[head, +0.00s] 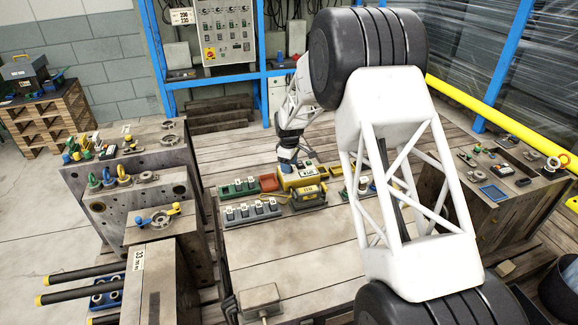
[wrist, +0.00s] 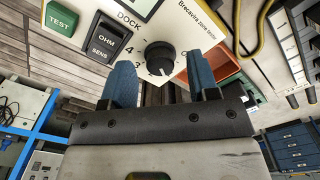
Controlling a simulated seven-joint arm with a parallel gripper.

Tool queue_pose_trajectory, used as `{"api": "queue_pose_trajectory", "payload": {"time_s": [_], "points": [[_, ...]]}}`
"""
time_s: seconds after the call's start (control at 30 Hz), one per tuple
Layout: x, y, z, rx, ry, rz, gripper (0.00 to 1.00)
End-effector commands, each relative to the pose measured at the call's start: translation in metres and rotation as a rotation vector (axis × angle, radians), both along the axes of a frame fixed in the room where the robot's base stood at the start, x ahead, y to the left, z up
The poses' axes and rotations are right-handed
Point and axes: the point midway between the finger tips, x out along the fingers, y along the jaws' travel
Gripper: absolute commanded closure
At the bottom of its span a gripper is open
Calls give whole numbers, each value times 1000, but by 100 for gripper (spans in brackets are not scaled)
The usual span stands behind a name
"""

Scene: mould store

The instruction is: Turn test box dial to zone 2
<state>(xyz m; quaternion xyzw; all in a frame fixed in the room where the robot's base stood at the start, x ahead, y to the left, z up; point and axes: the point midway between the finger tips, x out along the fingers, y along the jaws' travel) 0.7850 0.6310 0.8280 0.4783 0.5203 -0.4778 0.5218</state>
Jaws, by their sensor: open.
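The test box shows in the wrist view as a cream panel (wrist: 178,18) with a black dial (wrist: 159,57), a green TEST button, a dark OHM/SENS switch and the word DOCK. The numbers 4 and 3 show left of the dial; other marks are partly hidden and its exact setting is hard to read. My gripper (wrist: 160,70) is open, its two blue fingers apart on either side of the dial in this view; contact cannot be told. In the head view the yellow test box (head: 298,179) stands on the bench, with my gripper (head: 287,160) just above its left part.
Green and red bins (head: 238,188) and a row of dark switch-like blocks (head: 252,211) stand left of the box. Steel mould blocks (head: 150,190) stand at left, another loaded block (head: 500,190) at right. The front of the wooden bench (head: 290,250) is mostly clear.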

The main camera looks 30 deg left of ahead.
Motion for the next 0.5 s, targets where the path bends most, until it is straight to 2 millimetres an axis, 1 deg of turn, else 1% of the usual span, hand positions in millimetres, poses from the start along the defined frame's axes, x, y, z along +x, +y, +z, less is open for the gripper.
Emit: {"api": "queue_pose_trajectory", "payload": {"time_s": [0.13, 0.4, 0.43, 0.5], "points": [[0, 0, -5, 0, -1, 0, 45], [0, 0, -6, 0, -1, 0, 45], [0, 0, -6, 0, -1, 0, 47], [0, 0, -6, 0, -1, 0, 58]]}}
